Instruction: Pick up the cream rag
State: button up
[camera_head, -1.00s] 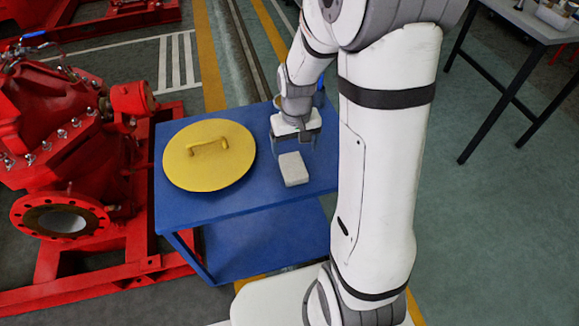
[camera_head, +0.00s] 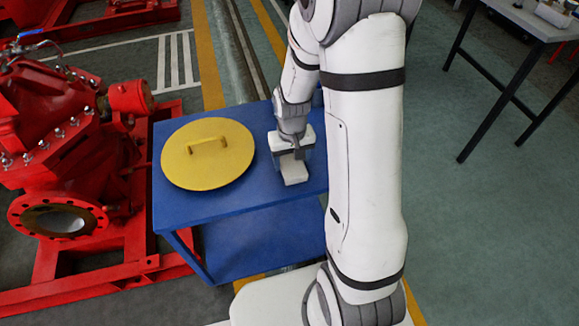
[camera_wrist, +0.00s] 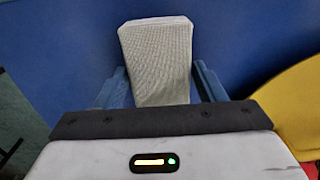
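The cream rag (camera_head: 293,171) is a pale folded block on the blue table top (camera_head: 230,206), to the right of the yellow round lid. In the wrist view the rag (camera_wrist: 158,55) shows its woven surface and lies between the two blue fingers. In the wrist view my gripper (camera_wrist: 160,88) is open, with a finger on each side of the rag and a small gap. Whether the fingertips touch the table is hidden.
The yellow lid with a handle (camera_head: 207,165) lies just left of the rag on the table. A red pump (camera_head: 60,130) stands on a red frame to the left. A grey table with dark legs (camera_head: 520,60) is at the right, with open floor before it.

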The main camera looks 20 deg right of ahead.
aim_at(292, 162)
jog(key=c, duration=0.6)
jog(key=shift+o, duration=0.2)
notch_tip(292, 162, up, 10)
jog(key=p, duration=0.1)
